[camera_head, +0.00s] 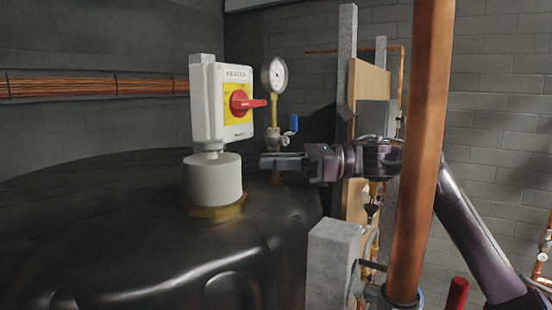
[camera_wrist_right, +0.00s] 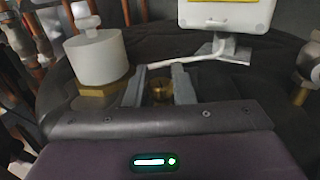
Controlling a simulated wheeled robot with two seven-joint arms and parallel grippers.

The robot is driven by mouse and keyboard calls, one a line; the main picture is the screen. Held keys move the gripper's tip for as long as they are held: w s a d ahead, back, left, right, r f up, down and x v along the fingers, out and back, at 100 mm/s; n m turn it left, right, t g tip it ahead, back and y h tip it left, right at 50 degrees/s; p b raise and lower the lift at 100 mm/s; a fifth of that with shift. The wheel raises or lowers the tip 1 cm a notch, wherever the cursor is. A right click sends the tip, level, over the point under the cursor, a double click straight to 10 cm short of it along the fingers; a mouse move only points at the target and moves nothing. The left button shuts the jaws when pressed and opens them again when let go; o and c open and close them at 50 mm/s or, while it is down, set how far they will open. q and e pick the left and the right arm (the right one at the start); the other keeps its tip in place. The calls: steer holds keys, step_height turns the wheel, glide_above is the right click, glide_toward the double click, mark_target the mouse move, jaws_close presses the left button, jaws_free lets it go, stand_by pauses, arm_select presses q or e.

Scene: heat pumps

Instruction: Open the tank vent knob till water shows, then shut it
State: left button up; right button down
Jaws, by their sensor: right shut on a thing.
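The tank (camera_head: 150,240) is a large black rounded vessel filling the lower left of the head view. The tank vent knob (camera_wrist_right: 160,91) looks like a small brass piece on the tank top, between my right fingers in the wrist view. My right gripper (camera_head: 262,161) reaches in from the right, low over the tank, and is shut on the knob. The fingers hide the knob in the head view. I see no water around it in the wrist view. My left gripper is not in view.
A white cylinder on a brass base (camera_head: 212,180) stands left of my fingers. Behind are a white switch box with a red handle (camera_head: 241,103), a gauge (camera_head: 273,75) and a blue-handled valve (camera_head: 294,123). A thick copper pipe (camera_head: 421,150) stands in front of my right arm.

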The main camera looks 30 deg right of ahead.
steer(key=shift+r+n+g+y, duration=0.1)
steer(key=shift+n+g+y, duration=0.45)
steer(key=shift+n+g, duration=0.85)
steer(key=shift+r+n+g+y, duration=0.1)
steer(key=shift+n+g+y, duration=0.65)
steer(key=shift+g, duration=1.15)
steer(key=shift+f+n+g, duration=0.1)
steer(key=shift+n+g, duration=0.3)
steer(key=shift+n, duration=0.05)
steer(key=shift+n+g, duration=0.3)
steer(key=shift+g, duration=0.4)
steer(key=c, duration=1.3)
jaws_free()
steer(key=shift+f, duration=0.1)
steer(key=shift+o, duration=0.2)
